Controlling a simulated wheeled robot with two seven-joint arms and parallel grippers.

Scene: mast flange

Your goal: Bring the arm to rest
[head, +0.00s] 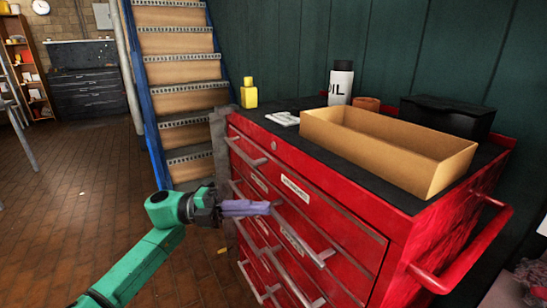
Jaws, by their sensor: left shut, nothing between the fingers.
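My left arm comes in from the bottom left, green with a dark wrist. My left gripper (246,207) points right, with its purple-grey fingers together and nothing seen between them. In the picture the fingers overlap the front of the red tool cabinet (340,262), near its drawer handles. I cannot tell whether they touch it. My right gripper is not in view.
On the cabinet's dark top stand an open cardboard box (385,158), a black case (447,117), a white oil bottle (341,84) and a yellow bottle (249,94). Stairs (180,62) rise behind. The brick floor (75,205) at left is mostly clear.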

